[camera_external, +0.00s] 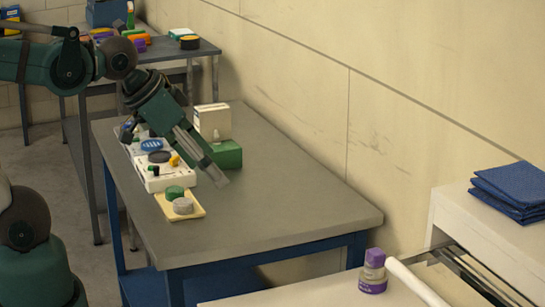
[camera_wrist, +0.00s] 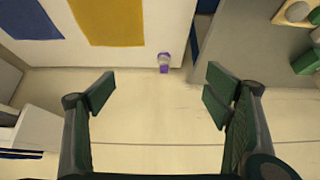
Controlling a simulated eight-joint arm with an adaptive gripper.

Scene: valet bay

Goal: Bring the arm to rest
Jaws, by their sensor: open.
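My gripper (camera_external: 218,179) hangs over the grey workbench in the external view, pointing down and to the right. In the wrist view my gripper (camera_wrist: 157,94) shows its two dark green fingers spread wide, with nothing between them. In the external view the fingers overlap the green box behind them; I cannot tell how high above the bench they are. My arm comes in from the left edge, bent down at the wrist.
The grey workbench (camera_external: 290,215) holds a white box (camera_external: 212,122), a green box (camera_external: 226,154), a white unit with knobs (camera_external: 150,182) and a yellow tray (camera_external: 195,213). A purple-topped container (camera_external: 374,273) and folded blue cloths (camera_external: 510,190) are at right. The bench's right part is clear.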

